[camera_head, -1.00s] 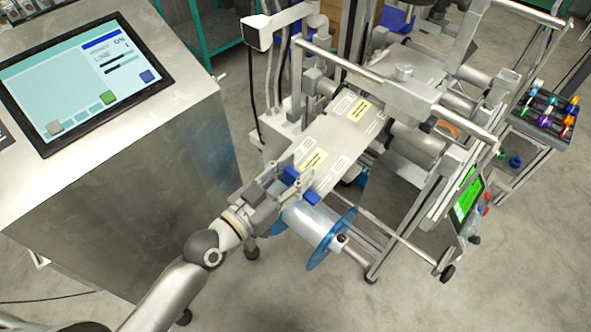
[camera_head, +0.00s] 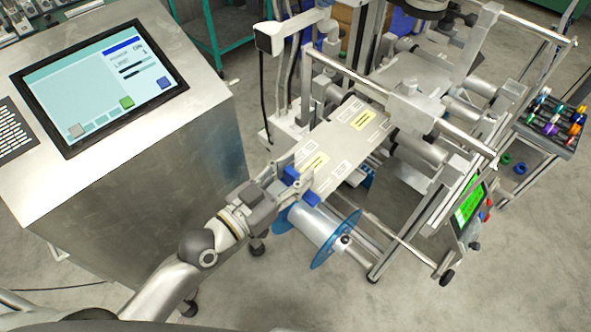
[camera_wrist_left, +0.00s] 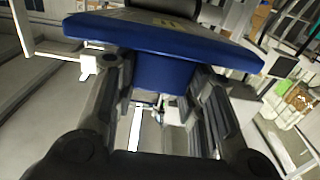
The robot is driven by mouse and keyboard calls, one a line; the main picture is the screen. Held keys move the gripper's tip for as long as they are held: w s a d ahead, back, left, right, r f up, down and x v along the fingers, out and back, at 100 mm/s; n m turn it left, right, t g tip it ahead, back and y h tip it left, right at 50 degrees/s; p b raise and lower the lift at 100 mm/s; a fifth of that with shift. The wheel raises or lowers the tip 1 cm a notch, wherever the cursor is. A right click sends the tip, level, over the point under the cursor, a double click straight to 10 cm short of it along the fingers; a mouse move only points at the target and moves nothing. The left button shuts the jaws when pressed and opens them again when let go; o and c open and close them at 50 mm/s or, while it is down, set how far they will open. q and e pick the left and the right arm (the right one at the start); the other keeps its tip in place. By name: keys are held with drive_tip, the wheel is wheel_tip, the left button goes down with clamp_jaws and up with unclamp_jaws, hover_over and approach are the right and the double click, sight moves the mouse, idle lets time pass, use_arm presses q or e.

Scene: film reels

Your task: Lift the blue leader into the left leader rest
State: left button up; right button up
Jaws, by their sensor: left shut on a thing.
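In the left wrist view the blue leader (camera_wrist_left: 165,72) is a wide blue bar with a narrower tab going down between the fingers. My left gripper (camera_head: 279,186) is shut on it, just above a reel with blue flanges (camera_head: 318,229). In the left wrist view my left gripper (camera_wrist_left: 160,82) has one finger on each side of the tab. I cannot make out the left leader rest for certain. My right gripper is not in view.
A steel cabinet with a touchscreen (camera_head: 98,83) stands at the left. Metal bars and rollers (camera_head: 425,148) crowd the machine to the right of my gripper. A green display (camera_head: 468,205) and a rack of coloured items (camera_head: 552,122) are farther right. Floor is clear in front.

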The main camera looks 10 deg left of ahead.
sight(292, 174)
use_arm(q)
drive_tip(key=shift+s+a+r+p, duration=0.2)
drive_tip(key=shift+s+r+p, duration=0.05)
drive_tip(key=shift+r+p, duration=0.25)
drive_tip(key=shift+s+a+r+p, duration=0.15)
drive_tip(key=shift+s+r+p, duration=0.15)
drive_tip(key=shift+r, duration=0.3)
drive_tip(key=s+a+r+p, duration=0.2)
drive_tip(key=s+r+p, duration=0.1)
drive_tip(key=r+p, duration=0.4)
drive_tip(key=shift+a+r, duration=0.2)
idle(0.9)
idle(0.3)
drive_tip(key=shift+w+d+f, duration=0.25)
drive_tip(key=shift+w+d, duration=0.2)
drive_tip(key=shift+w, duration=0.2)
drive_tip(key=shift+w+d+f, duration=0.3)
drive_tip(key=shift+w+d, duration=0.2)
drive_tip(key=shift+w, duration=0.1)
drive_tip(key=shift+w+d+f, duration=0.25)
drive_tip(key=shift+w+d, duration=0.2)
drive_tip(key=shift+w, duration=0.2)
drive_tip(key=w+d+f+b, duration=0.1)
drive_tip(key=w+d+f, duration=0.1)
drive_tip(key=w+d, duration=0.2)
drive_tip(key=shift+w+f, duration=0.15)
drive_tip(key=shift+w, duration=0.5)
